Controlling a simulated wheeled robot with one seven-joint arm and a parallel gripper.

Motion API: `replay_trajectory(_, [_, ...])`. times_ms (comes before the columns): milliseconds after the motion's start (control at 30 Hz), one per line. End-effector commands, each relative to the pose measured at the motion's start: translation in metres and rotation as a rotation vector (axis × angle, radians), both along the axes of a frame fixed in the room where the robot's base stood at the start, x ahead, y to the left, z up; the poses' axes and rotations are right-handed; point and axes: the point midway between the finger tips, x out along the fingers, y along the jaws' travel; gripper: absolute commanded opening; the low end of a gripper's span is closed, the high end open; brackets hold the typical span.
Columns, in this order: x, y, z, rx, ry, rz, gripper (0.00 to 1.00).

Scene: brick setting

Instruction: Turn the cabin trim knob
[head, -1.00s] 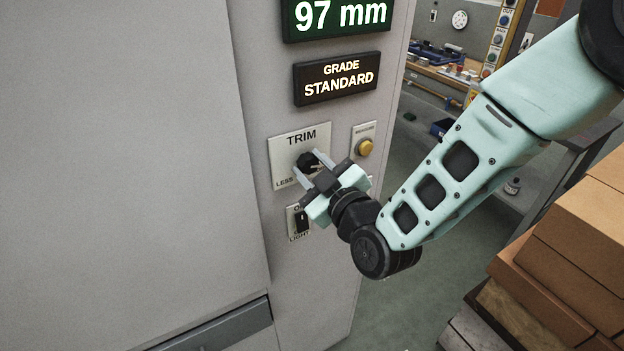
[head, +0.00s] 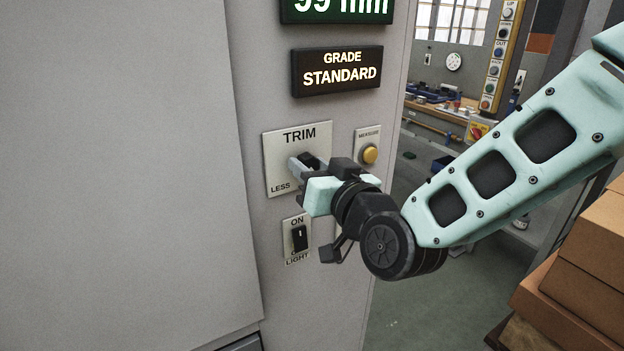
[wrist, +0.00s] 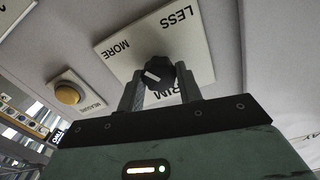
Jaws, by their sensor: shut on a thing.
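The black trim knob (wrist: 156,73) sits on a white TRIM plate (head: 283,148) marked LESS and MORE, on the grey cabin wall. In the wrist view it has a pale pointer mark on its face. My gripper (head: 306,163) reaches it from the right, with a finger on either side of the knob. It is shut on the knob, as the wrist view also shows. In the head view the fingers and wrist hide part of the knob and the MORE side of the plate. The green display (head: 337,8) above is cut off at the top and seems to read 99 mm.
A yellow MEASURE button (head: 370,155) is just right of the plate. A black light switch (head: 299,238) marked ON is below it. A GRADE STANDARD sign (head: 337,72) is above. Stacked brown boxes (head: 585,255) stand at lower right.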

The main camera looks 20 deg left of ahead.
Motion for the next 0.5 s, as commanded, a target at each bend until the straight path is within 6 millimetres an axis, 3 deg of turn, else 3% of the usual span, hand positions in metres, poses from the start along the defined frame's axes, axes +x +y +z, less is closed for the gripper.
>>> replay_trajectory(500, [-0.0001, -0.0003, -0.0008, 0.028, 0.038, 0.0, 0.12])
